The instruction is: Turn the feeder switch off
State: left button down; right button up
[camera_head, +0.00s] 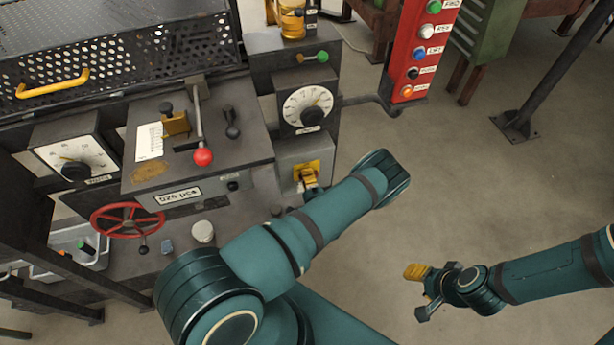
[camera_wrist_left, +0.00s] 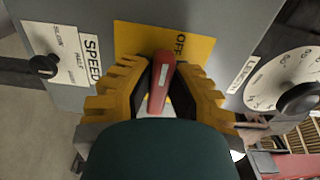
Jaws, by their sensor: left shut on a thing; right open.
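The switch is a red handle (camera_wrist_left: 162,78) on a yellow plate (camera_wrist_left: 140,38) marked OFF, on the front of a grey box. In the left wrist view the handle's upper end lies just left of the word OFF. My left gripper (camera_wrist_left: 163,88) has its yellow fingers on either side of the handle and is shut on it. In the head view the gripper (camera_head: 309,179) is at the yellow plate (camera_head: 314,164), and the handle is hidden there. My right gripper (camera_head: 428,288) is open and empty over the floor at lower right.
A white dial (camera_head: 308,105) is above the switch box. A red-knobbed lever (camera_head: 202,156) and a red handwheel (camera_head: 128,220) are to the left. A red button panel (camera_head: 412,50) stands at upper right. Floor around my right gripper is clear.

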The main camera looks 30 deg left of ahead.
pick_arm(q)
jog(key=shift+w+r, duration=0.1)
jog(key=c, duration=0.9)
grip_release()
jog(key=v, duration=1.2)
jog(key=shift+a, duration=0.1)
